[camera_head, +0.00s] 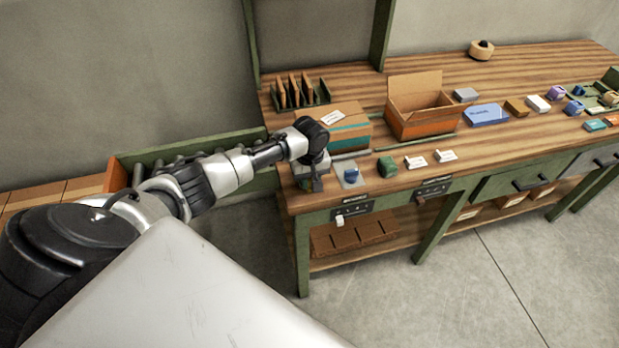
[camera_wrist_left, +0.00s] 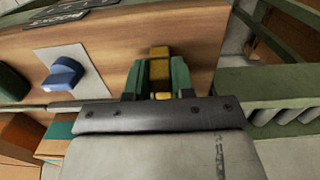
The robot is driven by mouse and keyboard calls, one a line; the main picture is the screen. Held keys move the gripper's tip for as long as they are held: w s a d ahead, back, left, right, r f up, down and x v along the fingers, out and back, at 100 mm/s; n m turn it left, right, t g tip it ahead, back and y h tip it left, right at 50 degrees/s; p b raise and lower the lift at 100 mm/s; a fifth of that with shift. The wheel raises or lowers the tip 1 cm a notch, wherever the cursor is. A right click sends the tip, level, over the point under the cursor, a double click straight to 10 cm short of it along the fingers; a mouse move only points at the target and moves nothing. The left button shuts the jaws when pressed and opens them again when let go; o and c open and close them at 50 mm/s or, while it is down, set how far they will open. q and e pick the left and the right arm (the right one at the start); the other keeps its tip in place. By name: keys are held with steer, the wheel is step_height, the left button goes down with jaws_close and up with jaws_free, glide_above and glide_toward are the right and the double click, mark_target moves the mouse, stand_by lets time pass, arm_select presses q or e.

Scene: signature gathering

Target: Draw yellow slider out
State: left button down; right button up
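The yellow slider (camera_wrist_left: 160,68) shows in the left wrist view as a small yellow block between the two fingers of my left gripper (camera_wrist_left: 160,82). The fingers lie close against both its sides, and part of it sticks out past the fingertips. In the head view my left gripper (camera_head: 317,184) points down at the near left corner of the workbench (camera_head: 385,187). The gripper and wrist hide the slider there. My right gripper is not in view.
A blue stamp-like block (camera_head: 351,175) on a pale plate and a green block (camera_head: 387,167) stand to the right of the gripper. A closed cardboard box (camera_head: 350,128) is behind it. An open box (camera_head: 420,122) stands farther right. A roller conveyor (camera_head: 185,160) adjoins the bench's left end.

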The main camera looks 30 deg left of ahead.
arm_select(q)
steer(key=c, duration=1.2)
jaws_free()
steer(key=shift+s+d+f, duration=0.1)
steer(key=shift+f, duration=0.1)
steer(key=shift+c, duration=0.2)
steer(key=shift+o, duration=1.4)
steer(key=shift+r, duration=0.6)
step_height(320, 180, up, 10)
steer(key=b, duration=0.1)
steer(key=shift+f+b, duration=0.15)
steer(key=shift+b, duration=0.15)
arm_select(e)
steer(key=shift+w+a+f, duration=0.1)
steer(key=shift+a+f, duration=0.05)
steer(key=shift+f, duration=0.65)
